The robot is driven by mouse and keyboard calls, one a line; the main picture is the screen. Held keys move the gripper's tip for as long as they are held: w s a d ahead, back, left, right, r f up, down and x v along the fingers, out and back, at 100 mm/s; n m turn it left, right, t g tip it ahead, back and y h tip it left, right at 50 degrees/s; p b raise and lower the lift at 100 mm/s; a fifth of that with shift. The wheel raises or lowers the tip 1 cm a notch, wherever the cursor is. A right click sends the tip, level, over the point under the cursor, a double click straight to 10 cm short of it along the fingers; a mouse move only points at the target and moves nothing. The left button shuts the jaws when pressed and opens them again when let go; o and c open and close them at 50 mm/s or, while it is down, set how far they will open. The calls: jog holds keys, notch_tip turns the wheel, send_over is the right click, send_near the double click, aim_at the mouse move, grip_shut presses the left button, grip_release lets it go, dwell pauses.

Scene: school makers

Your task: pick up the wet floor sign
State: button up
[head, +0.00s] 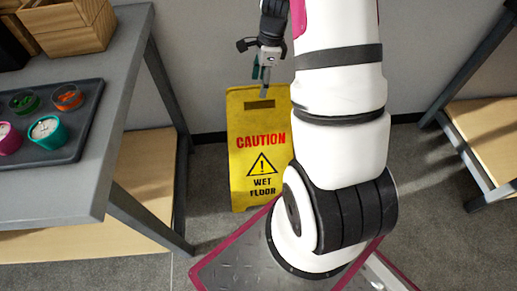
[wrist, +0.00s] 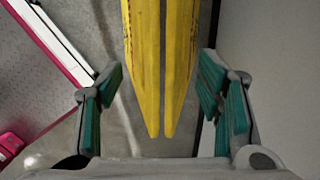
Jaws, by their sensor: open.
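The yellow wet floor sign (head: 243,172) stands upright on the floor by the wall in the head view, with a slot near its top. My arm hides part of its right side. My gripper (head: 262,78) is at the sign's top edge. In the wrist view the sign's two yellow panels (wrist: 146,60) run side by side, seen edge-on from above. My gripper (wrist: 162,80) is open there, with green finger pads on either side of the panels. A gap shows on both sides, so the pads look clear of the sign.
A grey table (head: 118,70) on the left holds a dark tray (head: 75,135) with small bowls and a wooden crate (head: 65,27). Another table frame with a wooden shelf (head: 490,135) stands at the right. The wall (head: 215,60) is close behind the sign.

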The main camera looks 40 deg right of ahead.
jog(key=shift+w+a+f+b, duration=0.1)
jog(key=shift+f+b, duration=0.25)
jog(key=shift+f, duration=0.45)
jog(key=shift+w+a+f+b, duration=0.15)
jog(key=shift+f+b, duration=0.25)
jog(key=shift+f, duration=0.35)
jog(key=shift+w+a+f+b, duration=0.1)
jog(key=shift+f+b, duration=0.25)
jog(key=shift+f, duration=0.45)
jog(key=shift+f, duration=0.2)
jog(key=shift+c, duration=0.2)
jog(key=shift+d, duration=0.1)
grip_shut()
